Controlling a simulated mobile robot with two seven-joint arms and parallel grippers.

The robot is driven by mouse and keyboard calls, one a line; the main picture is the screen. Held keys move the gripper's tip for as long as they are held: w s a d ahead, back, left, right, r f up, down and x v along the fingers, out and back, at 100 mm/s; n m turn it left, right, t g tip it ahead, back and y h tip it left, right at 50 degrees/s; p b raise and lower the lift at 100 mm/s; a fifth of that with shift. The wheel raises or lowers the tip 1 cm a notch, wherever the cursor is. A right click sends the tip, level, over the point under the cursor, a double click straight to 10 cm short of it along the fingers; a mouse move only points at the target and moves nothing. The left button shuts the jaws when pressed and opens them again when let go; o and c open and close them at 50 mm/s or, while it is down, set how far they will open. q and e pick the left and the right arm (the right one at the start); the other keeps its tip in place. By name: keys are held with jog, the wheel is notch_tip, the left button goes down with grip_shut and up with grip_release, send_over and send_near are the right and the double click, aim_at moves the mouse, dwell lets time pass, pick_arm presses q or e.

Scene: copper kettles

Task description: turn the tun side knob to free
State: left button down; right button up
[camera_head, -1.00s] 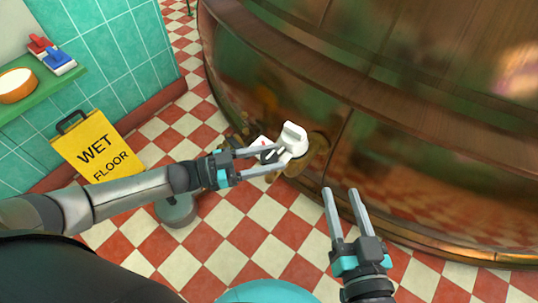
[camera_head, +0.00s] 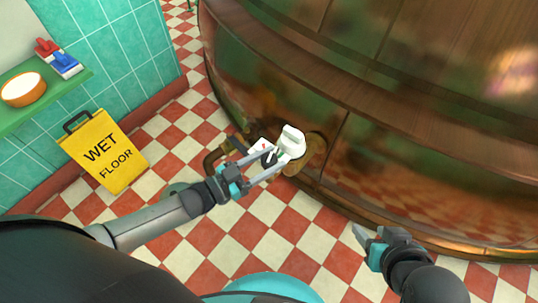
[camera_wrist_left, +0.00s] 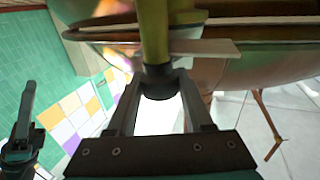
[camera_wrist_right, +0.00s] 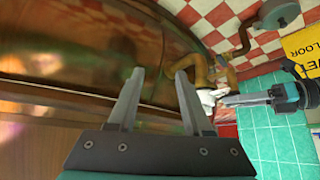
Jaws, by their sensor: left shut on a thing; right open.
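The white side knob (camera_head: 292,142) sits low on the copper tun (camera_head: 270,95), in front of a round brass fitting (camera_head: 313,155). My left gripper (camera_head: 283,156) is shut on the knob, one finger on each side of it. A small white plate with a red mark (camera_head: 263,146) shows just left of the knob, partly behind the fingers. In the left wrist view a dark round end with an olive bar (camera_wrist_left: 154,35) lies between the fingers. My right gripper (camera_head: 362,236) is open and empty, low and right of the knob; its parted fingers show in the right wrist view (camera_wrist_right: 157,90).
Brass piping (camera_head: 218,157) runs beside the knob near the floor. A yellow wet floor sign (camera_head: 104,150) stands at the left by the green tiled wall. A green shelf (camera_head: 55,90) holds a bowl (camera_head: 22,89) and brushes. Checkered floor (camera_head: 270,250) is open before the tun.

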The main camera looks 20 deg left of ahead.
pick_arm(q)
jog(key=shift+s+n+t+y+p, duration=0.1)
jog(key=shift+n+t+y+p, duration=0.65)
jog(key=shift+y, duration=0.25)
jog(key=shift+n+t+y+p, duration=0.85)
jog(key=shift+n+y, duration=0.5)
jog(key=shift+y, duration=0.55)
jog(key=shift+n+t+y+p, duration=0.4)
jog(key=shift+n+y, duration=0.6)
jog(key=shift+y, duration=0.5)
pick_arm(e)
notch_tip(320, 180, down, 6)
jog(key=s+d+g+h, duration=0.1)
jog(key=s+d+g, duration=0.1)
jog(key=g, duration=0.1)
jog(key=shift+s+d+r, duration=0.2)
jog(key=shift+s+d, duration=0.05)
jog(key=shift+s, duration=0.05)
jog(key=shift+f, duration=0.1)
pick_arm(q)
jog(key=shift+c, duration=1.5)
grip_release()
